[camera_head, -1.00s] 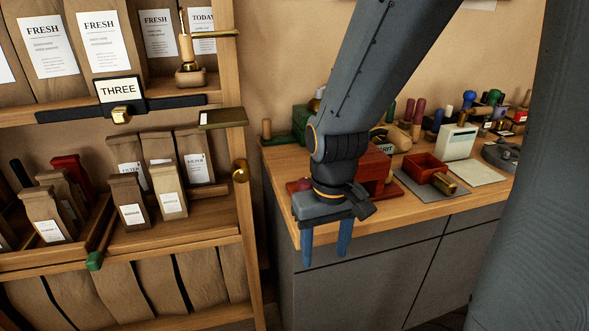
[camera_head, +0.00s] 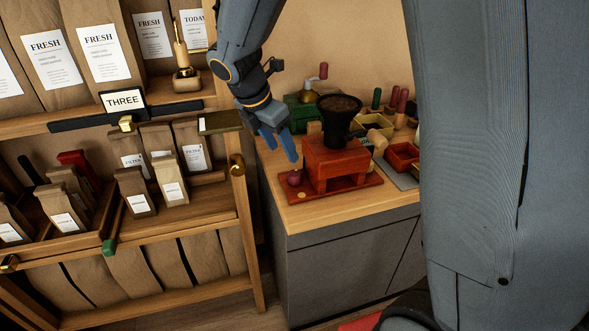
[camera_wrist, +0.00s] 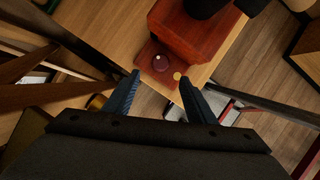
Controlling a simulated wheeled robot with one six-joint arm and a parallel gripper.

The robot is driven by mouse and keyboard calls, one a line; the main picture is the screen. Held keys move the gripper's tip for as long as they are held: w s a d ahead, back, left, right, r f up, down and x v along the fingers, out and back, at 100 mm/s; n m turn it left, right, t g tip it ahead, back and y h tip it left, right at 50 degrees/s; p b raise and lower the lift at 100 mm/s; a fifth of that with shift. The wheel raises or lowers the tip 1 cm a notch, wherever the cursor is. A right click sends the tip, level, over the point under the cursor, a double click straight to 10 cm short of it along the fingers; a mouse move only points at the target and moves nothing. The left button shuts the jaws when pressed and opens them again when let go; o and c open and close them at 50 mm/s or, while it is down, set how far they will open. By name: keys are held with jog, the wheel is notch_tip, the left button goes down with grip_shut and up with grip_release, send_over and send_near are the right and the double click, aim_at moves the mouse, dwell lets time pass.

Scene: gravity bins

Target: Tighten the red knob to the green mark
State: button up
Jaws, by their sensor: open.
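A small dark red round knob (camera_head: 295,178) stands at the left corner of the red base plate under the red grinder (camera_head: 330,160). It also shows in the wrist view (camera_wrist: 161,63) as a glossy round top, just beyond my fingertips. My gripper (camera_head: 284,153) is open and empty, with its blue fingers pointing down, close above the knob. In the wrist view my two fingers (camera_wrist: 160,82) are spread on either side of the knob's line; I see no contact. A small yellow disc (camera_wrist: 177,76) lies on the plate near the knob. I cannot make out a green mark by the knob.
A wooden shelf (camera_head: 246,250) with bagged goods and a brass knob (camera_head: 237,165) stands close left of the counter (camera_head: 300,218). A black hopper (camera_head: 340,112) tops the grinder. A green grinder (camera_head: 300,113) and small red trays (camera_head: 402,156) stand behind and right.

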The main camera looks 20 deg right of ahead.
aim_at(294, 174)
jog(key=p+x, duration=0.2)
jog(key=x, duration=0.9)
jog(key=shift+d+f, duration=0.15)
jog(key=c, duration=1)
